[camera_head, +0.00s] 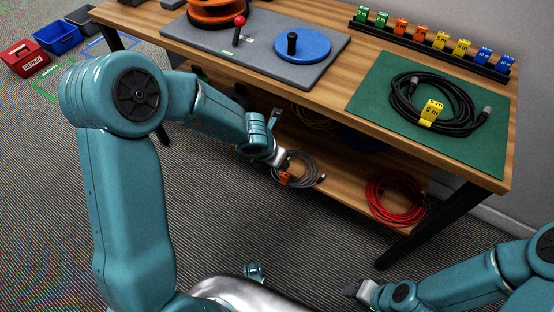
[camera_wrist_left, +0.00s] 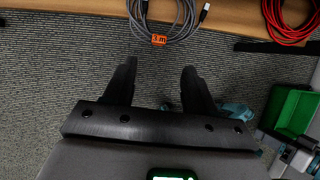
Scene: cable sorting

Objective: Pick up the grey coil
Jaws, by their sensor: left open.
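The grey coil (camera_head: 314,168) with an orange tag (camera_head: 284,179) lies at the front edge of the desk's lower shelf. In the left wrist view the grey coil (camera_wrist_left: 186,27) is at the top, its orange tag reading 3 m. My left gripper (camera_head: 278,158) reaches toward the coil from the left in the head view. In the wrist view its open fingers (camera_wrist_left: 160,80) point at the coil, with bare carpet between them and no cable in the jaws. My right gripper (camera_head: 354,289) is at the lower right, away from the desk; its jaws are too small to read.
A red coil (camera_head: 397,200) lies on the lower shelf (camera_head: 345,185), right of the grey one. The desktop (camera_head: 330,80) overhangs the shelf. On it are a black coil (camera_head: 460,112) on a green mat (camera_head: 385,92). A green container (camera_wrist_left: 292,108) shows in the wrist view.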

